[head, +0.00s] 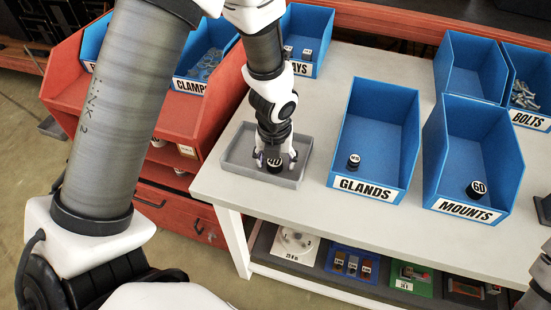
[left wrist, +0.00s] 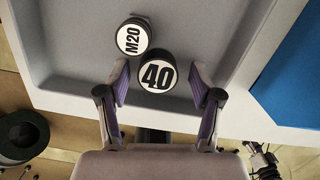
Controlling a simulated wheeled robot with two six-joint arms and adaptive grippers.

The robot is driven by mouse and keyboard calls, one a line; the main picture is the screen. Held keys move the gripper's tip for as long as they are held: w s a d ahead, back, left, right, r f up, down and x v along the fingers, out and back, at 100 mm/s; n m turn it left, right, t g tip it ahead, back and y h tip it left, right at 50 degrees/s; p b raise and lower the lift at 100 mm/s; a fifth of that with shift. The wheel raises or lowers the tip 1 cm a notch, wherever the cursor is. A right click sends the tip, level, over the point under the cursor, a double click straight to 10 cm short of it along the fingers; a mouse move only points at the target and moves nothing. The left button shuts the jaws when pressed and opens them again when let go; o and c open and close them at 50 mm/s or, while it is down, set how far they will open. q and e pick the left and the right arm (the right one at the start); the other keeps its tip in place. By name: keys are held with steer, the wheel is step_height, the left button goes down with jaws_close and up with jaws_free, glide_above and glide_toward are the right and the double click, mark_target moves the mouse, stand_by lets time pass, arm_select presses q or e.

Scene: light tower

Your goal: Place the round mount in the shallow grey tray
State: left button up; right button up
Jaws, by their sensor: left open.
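The shallow grey tray (head: 236,170) lies at the left front of the light table, and it fills much of the left wrist view (left wrist: 80,60). A round black mount with a white top marked 40 (left wrist: 157,74) is in the tray near its front wall; it also shows in the head view (head: 274,165). My left gripper (head: 275,158) points down over the tray. Its fingers (left wrist: 158,85) are open, one on each side of the mount, with gaps visible. A round piece marked M20 (left wrist: 132,37) is in the tray beside the mount. My right gripper is not clearly visible.
The blue MOUNTS bin (head: 474,130) holds a round piece marked 60 (head: 477,189). The blue GLANDS bin (head: 376,120) right of the tray holds one small piece (head: 353,161). A red rack (head: 195,125) stands at the left.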

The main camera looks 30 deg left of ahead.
mark_target(276, 163)
arm_select(q)
steer(key=shift+r, duration=0.45)
steer(key=r+p, duration=0.1)
steer(key=r, duration=0.1)
steer(key=r+p, duration=0.2)
steer(key=r, duration=0.1)
steer(key=shift+s+d+r, duration=0.15)
steer(key=shift+s+r, duration=0.05)
steer(key=shift+r, duration=0.15)
steer(key=r, duration=0.5)
steer(key=shift+s+d+r, duration=0.15)
steer(key=shift+s+r, duration=0.2)
steer(key=shift+s, duration=0.05)
